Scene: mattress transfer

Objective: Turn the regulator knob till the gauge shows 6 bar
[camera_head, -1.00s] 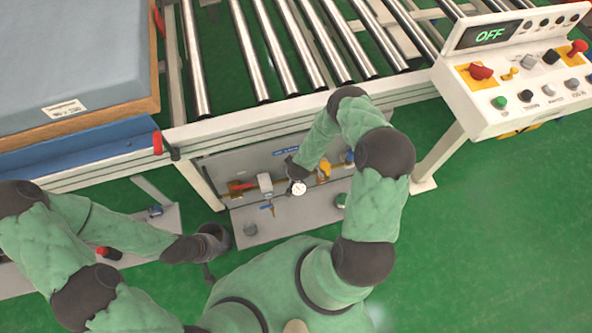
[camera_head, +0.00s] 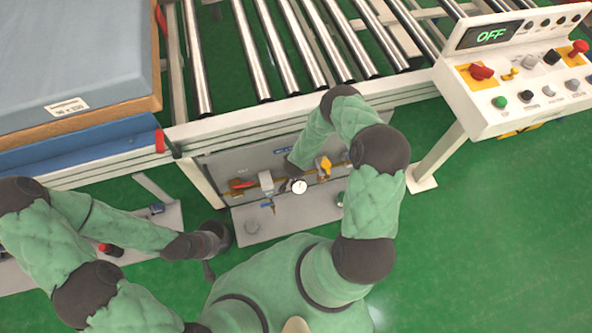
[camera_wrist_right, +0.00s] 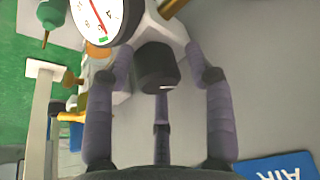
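The regulator's dark knob (camera_wrist_right: 157,68) shows in the right wrist view, on a pale grey body. My right gripper (camera_wrist_right: 160,68) is open, with its fingers on both sides of the knob; I see gaps beside the knob, and contact is not clear. The white round gauge (camera_wrist_right: 100,16) with a red needle is cut off at the top of that view; its reading cannot be made out. In the head view the gauge (camera_head: 299,187) is small, under the conveyor, and my right arm hides most of its gripper. My left gripper (camera_head: 213,243) hangs left of the panel's lower shelf, finger opening unclear.
The grey air panel (camera_head: 225,165) carries a red-handled valve (camera_head: 240,184) and a yellow part (camera_head: 324,166). The roller conveyor (camera_head: 300,60) lies above it. A control console (camera_head: 515,80) reading OFF stands right. A mattress (camera_head: 70,50) lies left. Green floor is clear at right.

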